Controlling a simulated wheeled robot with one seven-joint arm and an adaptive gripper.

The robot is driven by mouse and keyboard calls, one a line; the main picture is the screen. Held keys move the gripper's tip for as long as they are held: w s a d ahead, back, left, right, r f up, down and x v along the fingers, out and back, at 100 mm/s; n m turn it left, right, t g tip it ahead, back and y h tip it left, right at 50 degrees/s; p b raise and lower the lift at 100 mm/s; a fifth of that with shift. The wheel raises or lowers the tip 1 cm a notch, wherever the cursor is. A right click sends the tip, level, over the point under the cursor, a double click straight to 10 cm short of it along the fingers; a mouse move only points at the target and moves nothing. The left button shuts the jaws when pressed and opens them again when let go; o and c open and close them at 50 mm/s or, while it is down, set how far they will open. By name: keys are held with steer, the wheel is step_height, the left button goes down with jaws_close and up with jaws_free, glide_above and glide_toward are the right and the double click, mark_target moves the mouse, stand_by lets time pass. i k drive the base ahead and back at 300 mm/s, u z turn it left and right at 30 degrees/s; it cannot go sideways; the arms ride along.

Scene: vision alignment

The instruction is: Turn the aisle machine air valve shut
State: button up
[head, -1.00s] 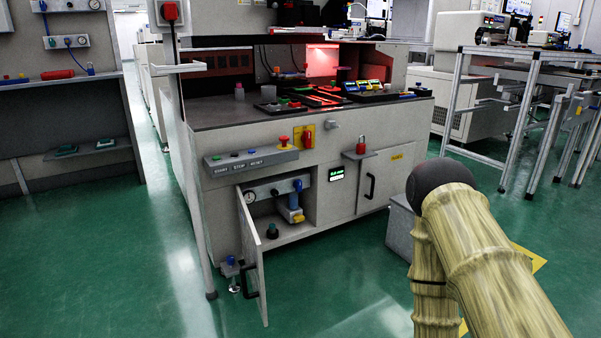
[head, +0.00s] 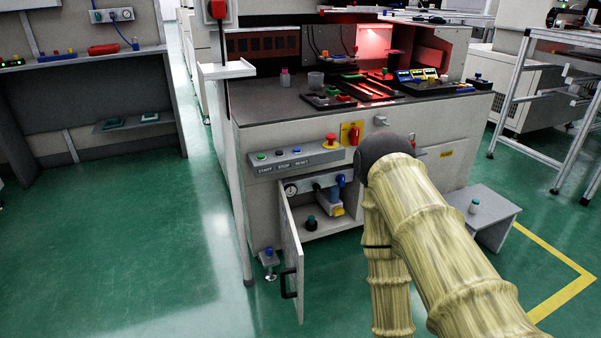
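The aisle machine (head: 400,125) stands ahead with its lower left compartment open. Inside are a round gauge (head: 291,189), a pale manifold, an upright blue part (head: 340,181), a yellow part (head: 338,211) below it and a dark knob with a teal top (head: 310,222) on the floor. These look like the air fittings; which one is the valve handle, and its setting, I cannot tell. My arm crosses the lower right of the head view and covers part of the machine front. My gripper is not in view.
The compartment door (head: 291,250) hangs open toward me with a black handle. A control strip (head: 295,157) and red knob on yellow plate (head: 352,133) sit above. A low grey stand (head: 495,212) is at right. Green floor (head: 130,260) is clear at left.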

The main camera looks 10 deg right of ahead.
mark_target(340, 179)
steer(key=u, duration=0.15)
steer(key=i, duration=0.85)
steer(key=z, duration=0.35)
